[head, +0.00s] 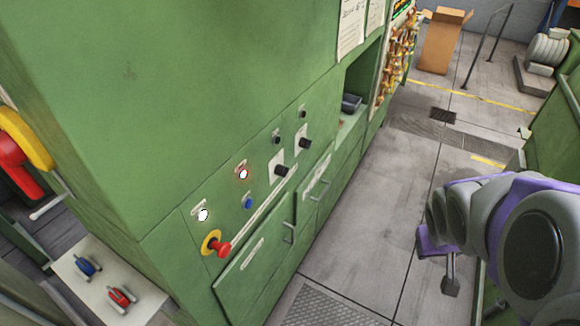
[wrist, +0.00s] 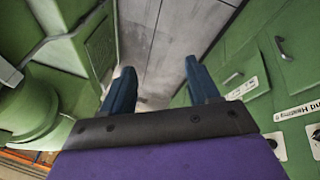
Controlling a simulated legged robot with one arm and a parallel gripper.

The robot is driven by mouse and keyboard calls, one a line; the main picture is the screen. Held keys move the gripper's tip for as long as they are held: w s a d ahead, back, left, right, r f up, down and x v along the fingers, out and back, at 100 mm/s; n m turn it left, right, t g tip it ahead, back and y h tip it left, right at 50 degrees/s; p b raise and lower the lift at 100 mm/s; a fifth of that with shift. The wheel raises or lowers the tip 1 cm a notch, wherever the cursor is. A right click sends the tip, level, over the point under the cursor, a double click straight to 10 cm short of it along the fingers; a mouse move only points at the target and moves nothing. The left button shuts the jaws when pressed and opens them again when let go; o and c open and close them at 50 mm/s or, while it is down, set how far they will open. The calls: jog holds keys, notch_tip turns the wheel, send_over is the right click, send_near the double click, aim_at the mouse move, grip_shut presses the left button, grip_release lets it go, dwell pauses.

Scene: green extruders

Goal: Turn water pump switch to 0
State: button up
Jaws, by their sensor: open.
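The control panel (head: 255,195) is on the green machine in the middle of the head view. It carries two larger black switches, a nearer one (head: 281,170) and a farther one (head: 304,143). Smaller black knobs (head: 276,138) sit above them. The labels are too small to read, so I cannot tell which is the water pump switch or where it points. My gripper (wrist: 162,88) is open and empty, with both dark blue fingers apart over grey floor in the wrist view. In the head view my gripper (head: 447,262) is right of the panel, well apart from it.
The panel also has a red emergency button (head: 223,249), a blue button (head: 248,203) and lit white lamps (head: 203,214). Drawer handles (head: 289,234) stick out below. The aisle floor (head: 380,210) is clear. Another green machine (head: 555,130) stands at the right.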

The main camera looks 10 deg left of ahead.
jog(key=w+a+f+n+t+y+p, duration=0.1)
jog(key=w+a+n+t+y, duration=0.15)
jog(key=w, duration=0.95)
jog(key=w+a+f+n+t+y+p, duration=0.15)
jog(key=w+n+t, duration=0.25)
jog(key=w, duration=0.7)
jog(key=n+g+y+p, duration=0.3)
jog(key=n+g+y, duration=0.25)
jog(key=y, duration=1.05)
send_near(282, 171)
jog(key=w+a+f+t+b, duration=0.1)
jog(key=w+a, duration=0.2)
jog(key=a, duration=0.5)
jog(key=shift+f+n, duration=0.4)
jog(key=c, duration=1)
